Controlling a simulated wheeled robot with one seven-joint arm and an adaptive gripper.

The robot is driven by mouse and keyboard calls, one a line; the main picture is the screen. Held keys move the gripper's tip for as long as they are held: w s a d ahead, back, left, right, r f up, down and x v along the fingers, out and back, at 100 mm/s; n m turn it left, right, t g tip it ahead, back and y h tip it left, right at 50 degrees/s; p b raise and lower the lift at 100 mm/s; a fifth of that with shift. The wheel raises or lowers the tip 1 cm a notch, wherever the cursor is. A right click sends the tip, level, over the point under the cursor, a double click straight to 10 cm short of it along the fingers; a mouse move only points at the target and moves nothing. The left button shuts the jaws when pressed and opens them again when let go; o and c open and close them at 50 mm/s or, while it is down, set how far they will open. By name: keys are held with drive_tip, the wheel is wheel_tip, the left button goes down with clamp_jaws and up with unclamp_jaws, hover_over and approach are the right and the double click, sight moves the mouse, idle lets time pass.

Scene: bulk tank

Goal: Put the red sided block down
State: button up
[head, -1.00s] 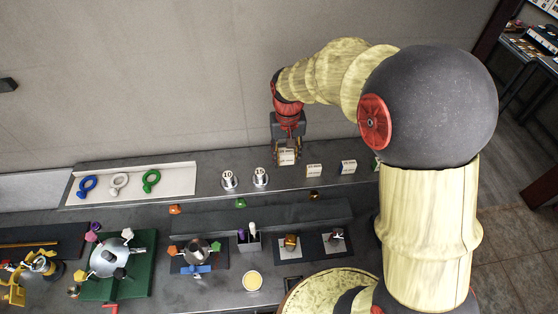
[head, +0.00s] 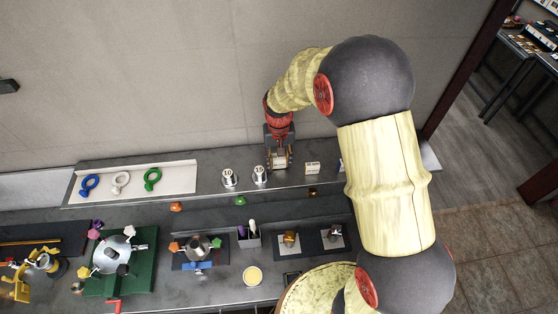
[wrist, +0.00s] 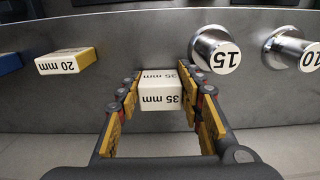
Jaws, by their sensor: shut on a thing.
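My gripper (head: 280,152) is at the raised back ledge, its fingers pointing down. It is shut on a cream block (wrist: 161,90) marked "35 mm", with a finger on each side in the wrist view. The held block also shows small in the head view (head: 279,163). The fingers cover its sides, so I cannot make out a red side. The block is just right of the metal cylinder marked 15 (head: 260,175) in the head view. I cannot tell whether its underside touches the ledge (head: 205,180).
A cream block marked "20 mm" (wrist: 66,60) and a partly cut-off blue-sided block (wrist: 9,63) stand on the ledge. The cylinder marked 10 (head: 229,177) stands beyond the 15. A white tray (head: 135,180) with coloured rings lies farther left.

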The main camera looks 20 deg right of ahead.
drive_tip(key=shift+f, duration=0.2)
drive_tip(key=o, duration=1.2)
drive_tip(key=shift+c, duration=0.2)
drive_tip(key=shift+r, duration=0.15)
